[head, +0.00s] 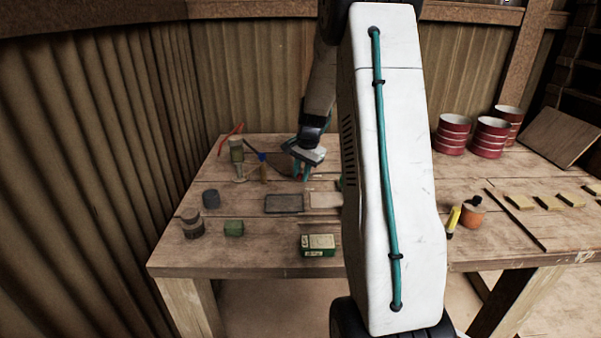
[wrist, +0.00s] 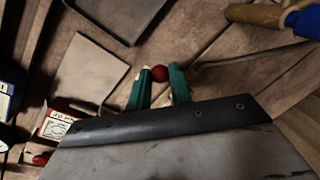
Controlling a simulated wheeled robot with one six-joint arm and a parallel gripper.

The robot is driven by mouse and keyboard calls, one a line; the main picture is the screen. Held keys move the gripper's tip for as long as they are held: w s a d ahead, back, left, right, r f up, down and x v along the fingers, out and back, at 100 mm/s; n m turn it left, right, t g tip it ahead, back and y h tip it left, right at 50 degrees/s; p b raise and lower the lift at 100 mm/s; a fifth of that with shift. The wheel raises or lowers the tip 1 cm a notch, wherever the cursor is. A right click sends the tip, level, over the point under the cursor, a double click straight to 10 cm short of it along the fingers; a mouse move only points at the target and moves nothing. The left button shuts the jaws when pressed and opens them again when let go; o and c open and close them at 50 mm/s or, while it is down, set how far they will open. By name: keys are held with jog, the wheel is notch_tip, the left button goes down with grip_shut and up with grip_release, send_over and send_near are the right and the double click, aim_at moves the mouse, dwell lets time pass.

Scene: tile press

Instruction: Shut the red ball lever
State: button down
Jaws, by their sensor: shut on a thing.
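In the wrist view the red ball (wrist: 159,73) of the lever shows between the tips of my gripper's two green fingers (wrist: 159,85). My gripper is shut on it. The lever's rod and its pivot cannot be made out clearly. In the head view my gripper (head: 302,172) is low over the back left part of the workbench, with the green fingers pointing down. The ball cannot be seen there, and my white arm link hides the middle of the bench.
A dark tray (head: 284,203) and a pale tile (head: 325,200) lie in front of my gripper. A blue-and-tan handled tool (head: 262,168) lies close on the left. A green and yellow box (head: 318,245) sits near the front edge. Red tins (head: 491,137) stand at right.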

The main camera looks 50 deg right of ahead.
jog(key=c, duration=1.3)
grip_release()
jog(key=r, duration=0.2)
jog(key=s+r, duration=0.1)
jog(key=r, duration=0.4)
jog(key=shift+s+d+r, duration=0.1)
jog(key=shift+s+r, duration=0.1)
jog(key=shift+r, duration=0.15)
jog(key=s+a+r+n, duration=0.3)
jog(key=s+a+n, duration=0.2)
jog(key=s+a, duration=0.4)
jog(key=s+a+r+n, duration=0.3)
jog(key=s+a+n, duration=0.2)
jog(key=s+a, duration=0.4)
jog(key=s+a+r+n, duration=0.3)
jog(key=s+a+n, duration=0.2)
jog(key=s+a, duration=0.5)
jog(key=shift+a+r+n+g, duration=0.1)
jog(key=shift+a+n+g, duration=0.3)
jog(key=shift+a, duration=2.65)
